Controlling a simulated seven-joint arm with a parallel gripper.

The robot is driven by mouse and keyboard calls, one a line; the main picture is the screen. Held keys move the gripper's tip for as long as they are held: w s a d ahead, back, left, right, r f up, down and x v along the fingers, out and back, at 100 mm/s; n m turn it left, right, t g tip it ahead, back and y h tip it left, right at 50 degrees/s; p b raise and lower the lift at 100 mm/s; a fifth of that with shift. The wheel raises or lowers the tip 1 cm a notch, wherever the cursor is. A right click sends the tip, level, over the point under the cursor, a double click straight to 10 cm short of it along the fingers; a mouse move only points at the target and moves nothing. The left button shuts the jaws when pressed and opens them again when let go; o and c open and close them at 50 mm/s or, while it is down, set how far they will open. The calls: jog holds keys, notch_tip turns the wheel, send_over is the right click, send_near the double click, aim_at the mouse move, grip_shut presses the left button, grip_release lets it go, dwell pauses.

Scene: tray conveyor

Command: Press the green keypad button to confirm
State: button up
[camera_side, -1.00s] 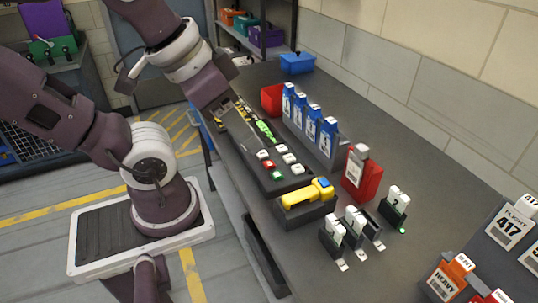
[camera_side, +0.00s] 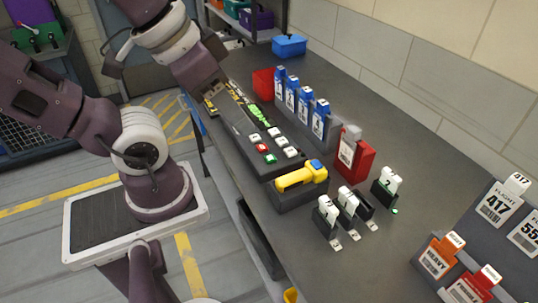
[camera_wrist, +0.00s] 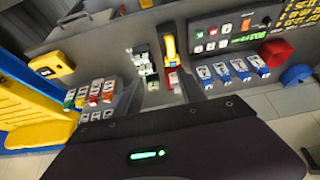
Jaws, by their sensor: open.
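The green keypad button (camera_side: 270,159) is on the dark sloped keypad panel (camera_side: 237,130), just below a red button (camera_side: 262,148). Several white buttons are around them, and a bright green display (camera_side: 259,115) is above. My gripper (camera_side: 214,94) is over the upper left end of the panel, apart from the green button; its fingertips are hard to make out. The jaws are open, with nothing visibly held.
A yellow handheld device (camera_side: 300,177) sits in a dark cradle just below the keypad. Blue-and-white holders (camera_side: 303,103) stand in a row right of the panel, beside a red holder (camera_side: 354,160). White numbered tags (camera_side: 347,203) stand nearer.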

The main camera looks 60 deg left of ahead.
jog(key=shift+c, duration=0.2)
grip_shut()
dwell(1.6)
